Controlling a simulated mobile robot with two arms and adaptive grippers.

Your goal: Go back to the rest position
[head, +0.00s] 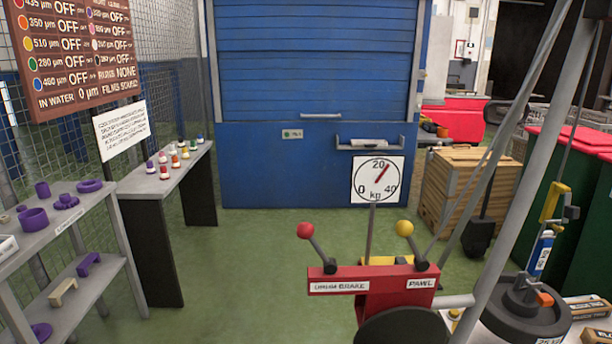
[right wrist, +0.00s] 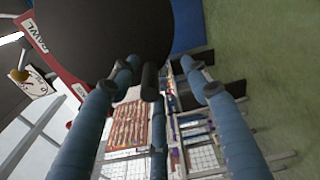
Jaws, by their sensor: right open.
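My right gripper (right wrist: 160,68) shows in the right wrist view with its blue-grey fingers spread apart. It is open, and no object is seen held in it. Beyond its fingertips is a large black disc (right wrist: 95,35). A short dark cylinder (right wrist: 150,80) shows between the fingers; I cannot tell whether it belongs to the disc. In the head view the black disc (head: 403,328) is at the bottom, in front of the red control box (head: 385,287) with its brake and pawl levers. Neither gripper shows in the head view.
A dial (head: 377,180) stands above the red box. Grey shelves (head: 60,250) and a bench (head: 150,185) are at left. A wooden crate (head: 460,185), green-sided bins (head: 585,185) and a dark round weight (head: 525,305) are at right. Green floor (head: 250,265) is clear in the middle.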

